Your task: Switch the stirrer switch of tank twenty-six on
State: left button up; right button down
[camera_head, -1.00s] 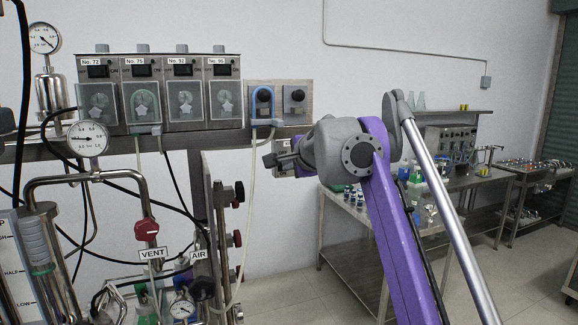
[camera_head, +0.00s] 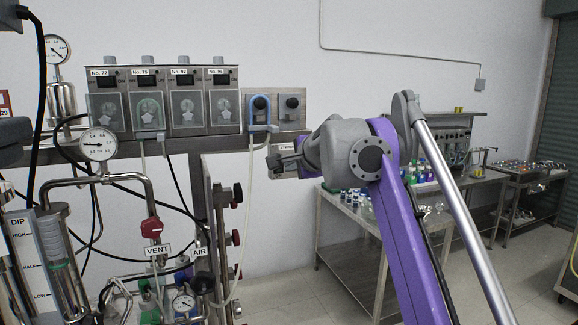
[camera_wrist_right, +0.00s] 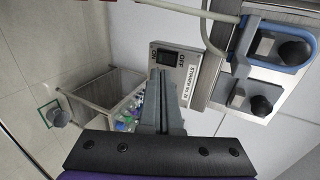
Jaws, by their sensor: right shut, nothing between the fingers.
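A grey switch box (camera_wrist_right: 178,70) hangs from the steel rail in the right wrist view. It carries a black rocker (camera_wrist_right: 167,58), OFF and ON lettering, and a small side label that seems to read STIRRER No. 26. Which way the rocker is tipped cannot be told. My right gripper (camera_wrist_right: 163,76) is shut and empty, its fingertips just below the rocker in the picture; contact cannot be told. In the head view my right gripper (camera_head: 273,162) is in front of the box (camera_head: 286,147), hiding most of it. My left gripper is not in view.
A steel plate (camera_head: 278,123) with two black knobs, one in a blue frame, is just above the box. Numbered control units (camera_head: 160,98) line the rail to the left. Gauges, pipes and cables crowd the lower left. A steel table (camera_head: 340,222) stands behind my right arm.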

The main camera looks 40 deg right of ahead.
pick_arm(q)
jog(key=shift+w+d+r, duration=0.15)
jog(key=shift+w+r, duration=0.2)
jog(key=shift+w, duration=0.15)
pick_arm(e)
jog(key=v, duration=0.8)
jog(key=shift+w+d, duration=0.1)
jog(key=shift+d, duration=0.05)
